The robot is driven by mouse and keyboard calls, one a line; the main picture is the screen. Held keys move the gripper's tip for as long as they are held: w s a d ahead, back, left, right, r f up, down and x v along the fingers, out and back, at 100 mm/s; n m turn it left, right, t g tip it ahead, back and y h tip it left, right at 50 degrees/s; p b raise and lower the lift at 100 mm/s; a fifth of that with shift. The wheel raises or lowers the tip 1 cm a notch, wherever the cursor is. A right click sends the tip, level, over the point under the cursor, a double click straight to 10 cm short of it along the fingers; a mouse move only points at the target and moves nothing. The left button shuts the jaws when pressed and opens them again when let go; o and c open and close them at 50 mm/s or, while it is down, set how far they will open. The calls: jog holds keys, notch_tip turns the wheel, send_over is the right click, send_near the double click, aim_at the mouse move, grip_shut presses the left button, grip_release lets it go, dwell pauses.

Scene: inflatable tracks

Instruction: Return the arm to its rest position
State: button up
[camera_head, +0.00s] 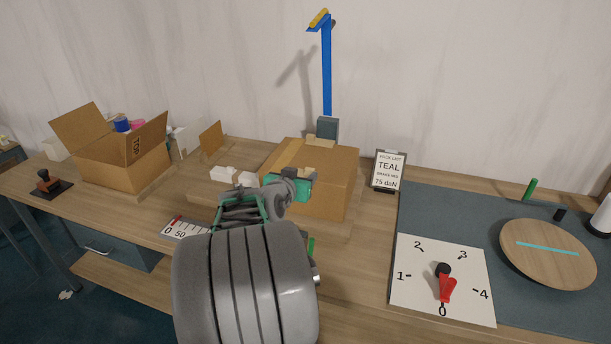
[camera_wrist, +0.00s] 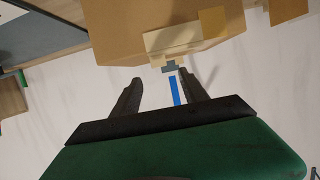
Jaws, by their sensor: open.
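My arm (camera_head: 245,280) reaches from the bottom of the head view toward a closed cardboard box (camera_head: 335,185) on the table. Its green hand end overlaps the front of the box in the picture; the fingers cannot be made out there. In the wrist view my gripper (camera_wrist: 160,78) has its two dark fingers apart with nothing between them. The cardboard box also fills the top of the wrist view (camera_wrist: 120,35), beyond the fingertips. I cannot tell how far the fingers are from it.
An open box (camera_head: 120,165) with items stands at the left, near a stamp (camera_head: 45,182). A blue post (camera_head: 327,70) rises behind the closed box. A sign (camera_head: 388,170), a dial board (camera_head: 440,280) and a round wooden disc (camera_head: 548,253) are at the right.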

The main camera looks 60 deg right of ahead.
jog(key=shift+v, duration=1.05)
